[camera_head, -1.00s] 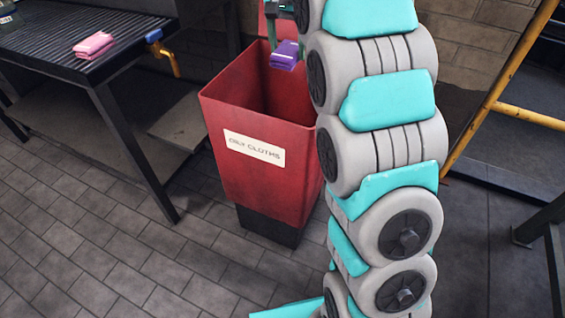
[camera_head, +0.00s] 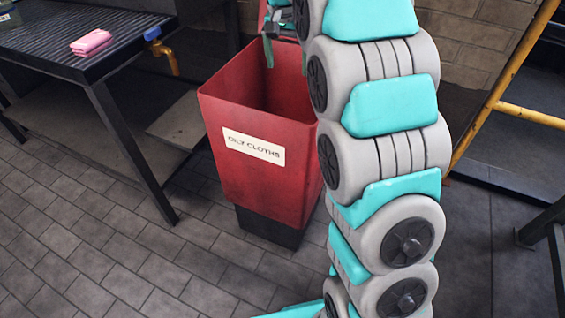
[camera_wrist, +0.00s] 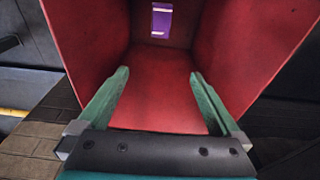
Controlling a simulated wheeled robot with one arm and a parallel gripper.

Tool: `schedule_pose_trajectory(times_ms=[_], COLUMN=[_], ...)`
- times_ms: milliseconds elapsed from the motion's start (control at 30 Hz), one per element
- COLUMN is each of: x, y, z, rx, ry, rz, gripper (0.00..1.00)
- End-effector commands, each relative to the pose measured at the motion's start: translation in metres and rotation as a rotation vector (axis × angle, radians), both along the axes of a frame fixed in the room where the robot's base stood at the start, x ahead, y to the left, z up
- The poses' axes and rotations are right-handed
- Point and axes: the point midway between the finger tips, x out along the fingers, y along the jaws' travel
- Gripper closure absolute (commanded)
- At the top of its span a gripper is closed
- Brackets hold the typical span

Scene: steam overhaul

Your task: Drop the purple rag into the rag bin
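The purple rag (camera_wrist: 161,21) shows in the wrist view inside the rag bin, deep between its red walls, apart from my gripper. In the head view the rag is hidden by the bin's walls. The rag bin (camera_head: 245,185) is a tall red open-topped box with a white "OILY CLOTHS" label and a dark base. My gripper (camera_head: 286,58) is over the bin's mouth. In the wrist view my gripper (camera_wrist: 160,74) has its two green fingers spread wide with nothing between them.
A yellow rail (camera_head: 530,114) is at the right. Tiled floor in front is clear.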

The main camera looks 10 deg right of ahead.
Motion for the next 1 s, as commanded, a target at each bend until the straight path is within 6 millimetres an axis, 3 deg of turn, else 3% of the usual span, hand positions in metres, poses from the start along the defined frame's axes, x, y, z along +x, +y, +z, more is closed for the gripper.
schedule_pose_trajectory(times_ms=[333, 733, 1000], x=[0.000, -0.006, -0.009], y=[0.001, 0.005, 0.006], z=[0.006, 0.058, 0.075], rx=[0.000, 0.001, 0.000], ry=[-0.001, -0.004, 0.000], rz=[0.000, 0.000, 0.000], gripper=[0.00, 0.00, 0.00])
